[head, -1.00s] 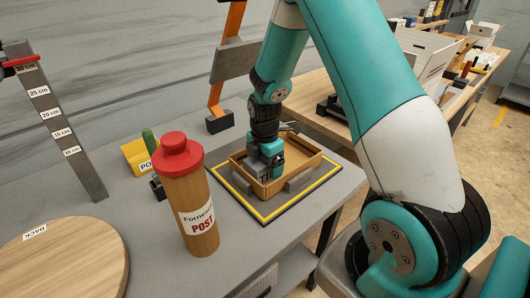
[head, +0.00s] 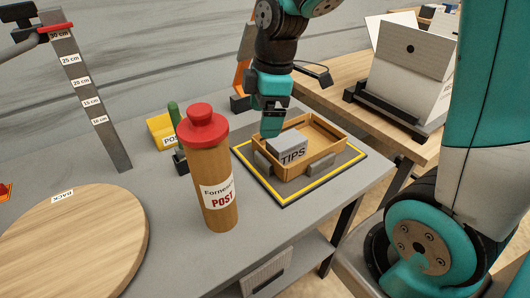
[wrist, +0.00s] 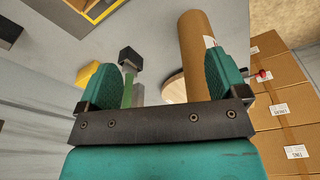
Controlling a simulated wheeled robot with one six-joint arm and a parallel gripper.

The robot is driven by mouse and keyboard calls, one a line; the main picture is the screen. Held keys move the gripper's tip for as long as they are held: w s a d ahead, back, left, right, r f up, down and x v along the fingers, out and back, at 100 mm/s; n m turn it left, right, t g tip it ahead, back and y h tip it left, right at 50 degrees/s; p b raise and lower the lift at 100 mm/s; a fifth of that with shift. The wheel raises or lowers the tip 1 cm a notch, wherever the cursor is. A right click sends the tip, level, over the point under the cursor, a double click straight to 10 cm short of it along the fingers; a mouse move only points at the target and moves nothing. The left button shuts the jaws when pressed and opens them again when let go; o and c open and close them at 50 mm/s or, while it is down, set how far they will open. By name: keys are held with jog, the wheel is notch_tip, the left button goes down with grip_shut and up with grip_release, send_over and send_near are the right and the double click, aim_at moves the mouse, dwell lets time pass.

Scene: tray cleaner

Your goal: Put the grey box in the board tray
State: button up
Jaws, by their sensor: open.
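The grey box (head: 288,148), marked TIPS, sits inside the wooden board tray (head: 327,162), at its left end. The tray stands on a dark mat with a yellow border (head: 284,200). My gripper (head: 271,130) is above and just behind the box in the head view, apart from the tray floor. In the wrist view my gripper (wrist: 165,85) shows its two teal fingers spread with nothing between them. The grey box does not show clearly in the wrist view.
A brown post tube with a red cap (head: 212,180) stands left of the mat. A yellow bin (head: 162,134), a round wooden board (head: 75,240) and a height gauge (head: 90,95) are farther left. Grey table lies bare in front.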

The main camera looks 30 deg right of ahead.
jog(key=s+a+r+m+y, duration=0.1)
jog(key=s+a+r+m, duration=0.1)
jog(key=s+a, duration=0.3)
jog(key=s+a+r+m+y, duration=0.1)
jog(key=s+a+m, duration=0.4)
jog(key=s, duration=0.6)
jog(key=shift+s+a+r+g+y, duration=0.25)
jog(key=shift+a+r+g+y, duration=0.05)
jog(key=shift+a+r, duration=0.4)
jog(key=shift+d, duration=0.1)
